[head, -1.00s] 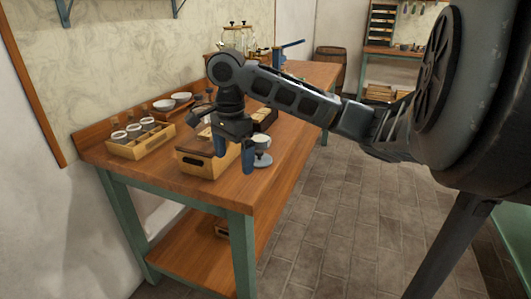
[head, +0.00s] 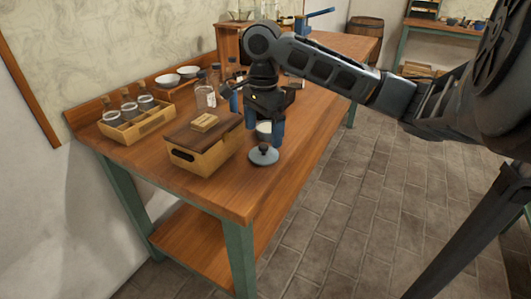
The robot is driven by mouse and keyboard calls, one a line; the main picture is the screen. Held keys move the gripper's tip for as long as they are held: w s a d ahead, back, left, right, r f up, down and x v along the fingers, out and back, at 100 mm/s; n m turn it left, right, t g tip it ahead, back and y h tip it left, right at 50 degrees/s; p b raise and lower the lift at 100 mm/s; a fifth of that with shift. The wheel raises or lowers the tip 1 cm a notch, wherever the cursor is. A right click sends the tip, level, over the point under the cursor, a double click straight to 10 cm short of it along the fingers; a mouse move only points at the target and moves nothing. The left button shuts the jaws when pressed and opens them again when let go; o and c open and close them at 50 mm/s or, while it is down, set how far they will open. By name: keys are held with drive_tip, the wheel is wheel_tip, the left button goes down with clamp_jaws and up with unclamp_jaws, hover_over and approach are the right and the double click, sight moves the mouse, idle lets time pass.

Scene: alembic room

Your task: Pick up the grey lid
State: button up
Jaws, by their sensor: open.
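The grey lid (head: 263,156) is a flat round disc with a dark knob. It lies on the wooden bench near its right edge, in front of a pale cup or jar (head: 263,128). My gripper (head: 256,115) points down with its two blue fingers spread apart. In the picture it is just above and behind the lid, with the pale vessel showing beside its right finger. Nothing shows held between the fingers. The lid is in full view and apart from the fingers; the gripper's exact height over the bench is hard to tell.
A wooden box with a dark top (head: 203,143) stands left of the lid. A crate of corked bottles (head: 137,118), white bowls (head: 188,71) and a clear bottle (head: 205,97) are farther back. The bench front (head: 225,198) is bare.

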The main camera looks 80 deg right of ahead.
sight(264, 146)
wheel_tip(264, 146, down, 6)
drive_tip(key=shift+s+a+r, duration=0.1)
drive_tip(key=shift+a+r, duration=0.05)
drive_tip(key=shift+c, duration=0.3)
drive_tip(key=c, duration=0.8)
